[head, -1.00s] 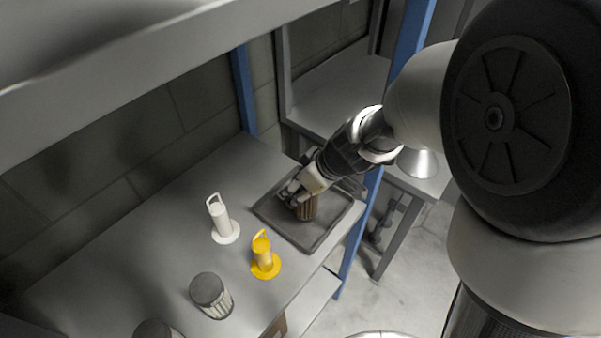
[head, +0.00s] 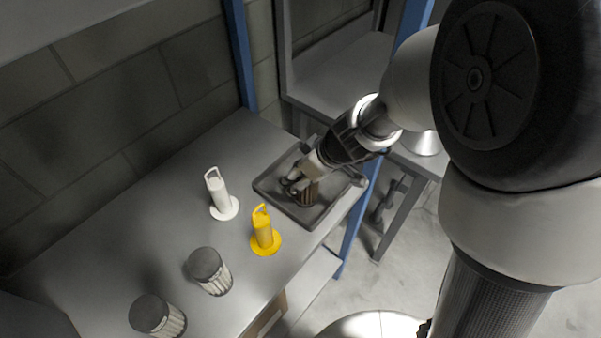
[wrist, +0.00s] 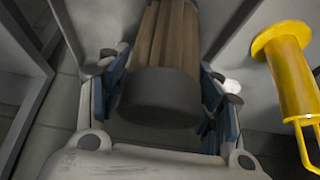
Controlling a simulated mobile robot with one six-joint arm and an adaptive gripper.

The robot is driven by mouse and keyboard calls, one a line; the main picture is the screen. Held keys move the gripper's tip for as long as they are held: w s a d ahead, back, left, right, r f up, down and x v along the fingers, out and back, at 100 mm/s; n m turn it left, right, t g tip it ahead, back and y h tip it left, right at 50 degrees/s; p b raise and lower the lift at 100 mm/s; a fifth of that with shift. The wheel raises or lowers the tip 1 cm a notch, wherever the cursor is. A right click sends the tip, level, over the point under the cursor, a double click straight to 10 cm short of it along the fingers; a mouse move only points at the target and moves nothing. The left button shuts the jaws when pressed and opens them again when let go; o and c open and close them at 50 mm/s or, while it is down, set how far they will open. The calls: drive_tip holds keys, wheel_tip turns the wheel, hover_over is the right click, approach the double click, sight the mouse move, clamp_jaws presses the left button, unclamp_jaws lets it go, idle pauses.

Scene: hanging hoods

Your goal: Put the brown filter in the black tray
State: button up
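The brown filter (wrist: 163,45) has brown pleats and a dark end cap. In the wrist view it sits between the two finger pads of my gripper (wrist: 165,105), with pads close on both sides of the cap. In the head view my gripper (head: 301,184) is over the black tray (head: 318,226), and the brown filter (head: 308,196) shows below the fingers, inside the tray's rim. The fingers appear closed around it. Whether the filter's base touches the tray floor is hard to tell.
A white handled cylinder (head: 220,195) and a yellow one (head: 264,235) stand left of the tray. Two grey-capped pale filters (head: 210,271) (head: 158,316) stand nearer on the table. A blue post (head: 240,55) rises behind; another stands right of the tray.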

drive_tip(key=shift+o, duration=0.6)
drive_tip(key=shift+r, duration=0.2)
drive_tip(key=s+d+r+m+h+p, duration=0.1)
drive_tip(key=s+d+r+m+p, duration=0.1)
drive_tip(key=s+d+r, duration=0.5)
drive_tip(key=s+d+r+m+h+p, duration=0.1)
drive_tip(key=s+r+m+p, duration=0.1)
drive_tip(key=s+r, duration=0.6)
drive_tip(key=s+d+r+m+t+h, duration=0.1)
drive_tip(key=s+d+r+m+h, duration=0.1)
drive_tip(key=s+d+r+m, duration=0.2)
drive_tip(key=s+d+m, duration=0.2)
drive_tip(key=d, duration=0.1)
drive_tip(key=shift+s+d+r+h, duration=0.2)
drive_tip(key=shift+s+h, duration=0.1)
drive_tip(key=shift+h, duration=0.1)
